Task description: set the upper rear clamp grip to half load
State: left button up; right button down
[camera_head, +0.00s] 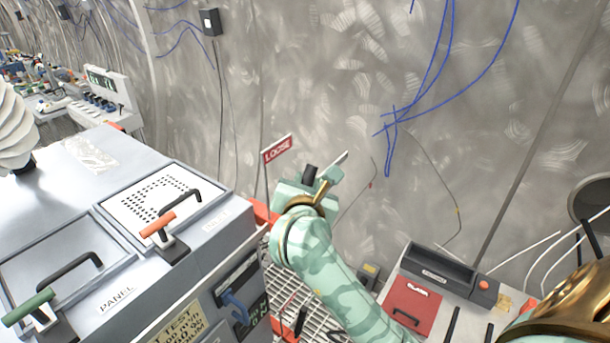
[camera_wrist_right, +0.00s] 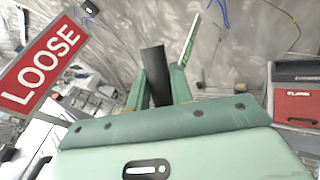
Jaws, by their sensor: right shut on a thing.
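My right gripper (camera_head: 309,186) is beyond the far right corner of the grey cabinet (camera_head: 170,290). It is shut on a black clamp grip (camera_head: 309,173). In the right wrist view the black grip (camera_wrist_right: 153,68) stands up, slightly tilted, between the two green fingers (camera_wrist_right: 157,90). A red LOOSE sign (camera_head: 278,148) is just left of the gripper, and it also shows large in the wrist view (camera_wrist_right: 42,62). A pale pointed strip (camera_wrist_right: 189,38) rises right of the grip. The clamp's lower part is hidden by my gripper. My left gripper is not in view.
The cabinet top has an orange-gripped handle (camera_head: 158,225), a green-gripped handle (camera_head: 28,306) and black bar handles. A red box (camera_head: 412,303) and a grey tray (camera_head: 437,268) sit at the lower right. Blue cables (camera_head: 437,70) hang on the wall.

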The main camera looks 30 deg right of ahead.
jog(key=shift+w+d+f+m+g+y+p, duration=0.3)
jog(key=shift+d+f+g+y, duration=0.1)
jog(key=shift+d+y, duration=0.2)
jog(key=shift+d+f, duration=0.15)
jog(key=shift+f, duration=0.1)
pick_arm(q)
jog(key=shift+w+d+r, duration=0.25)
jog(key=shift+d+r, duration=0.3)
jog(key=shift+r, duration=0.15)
pick_arm(e)
jog(key=shift+w+d+f+m+g+y, duration=0.15)
jog(key=shift+d+f+m+g+y, duration=0.15)
jog(key=shift+f+g+y, duration=0.2)
jog(key=shift+w+d+f+m+g+y, duration=0.1)
jog(key=shift+d+f+m+g+y, duration=0.2)
jog(key=shift+f+g+y, duration=0.25)
jog(key=c, duration=1.2)
grip_release()
jog(key=shift+c, duration=0.2)
jog(key=shift+r, duration=0.1)
